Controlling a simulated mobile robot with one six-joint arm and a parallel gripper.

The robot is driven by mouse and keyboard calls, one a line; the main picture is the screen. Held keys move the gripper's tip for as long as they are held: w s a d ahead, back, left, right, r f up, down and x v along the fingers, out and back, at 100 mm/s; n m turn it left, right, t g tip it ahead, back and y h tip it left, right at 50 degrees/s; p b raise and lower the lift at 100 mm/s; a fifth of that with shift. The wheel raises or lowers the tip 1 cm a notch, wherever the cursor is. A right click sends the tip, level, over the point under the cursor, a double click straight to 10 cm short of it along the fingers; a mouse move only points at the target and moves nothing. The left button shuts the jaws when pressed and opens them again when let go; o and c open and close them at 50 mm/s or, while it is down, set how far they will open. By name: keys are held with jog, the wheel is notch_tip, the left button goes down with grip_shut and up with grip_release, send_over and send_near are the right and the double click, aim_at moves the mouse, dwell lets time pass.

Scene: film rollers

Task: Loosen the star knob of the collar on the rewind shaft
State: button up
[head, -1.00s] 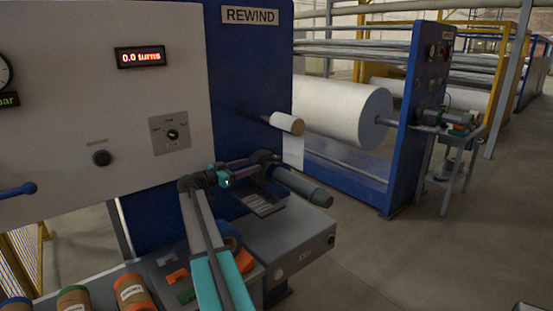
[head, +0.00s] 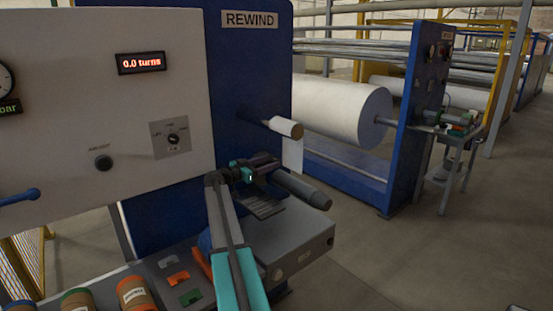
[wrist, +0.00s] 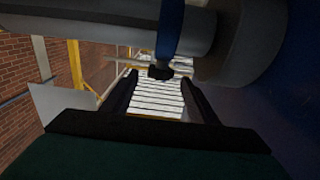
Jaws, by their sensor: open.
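In the wrist view the grey rewind shaft (wrist: 85,28) crosses the top, with a blue collar (wrist: 169,28) around it. The collar's dark star knob (wrist: 160,72) hangs from its underside. My gripper (wrist: 160,82) is open, its two dark fingers pointing toward the knob, one to each side of it in the picture. Whether they are level with the knob in depth I cannot tell. In the head view my gripper (head: 264,166) is at the inner part of the shaft (head: 304,191), in front of the blue machine panel. The collar and knob cannot be made out there.
A wide dark flange (wrist: 252,40) is right of the collar in the wrist view. In the head view, a grey cabinet (head: 290,245) stands below the shaft, and a small paper-wound core (head: 286,127) sticks out above. The display (head: 141,63) reads 0.0 turns.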

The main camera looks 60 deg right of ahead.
aim_at(276, 159)
jog(key=shift+p+x, duration=0.6)
jog(key=shift+x, duration=1.7)
jog(key=c, duration=1)
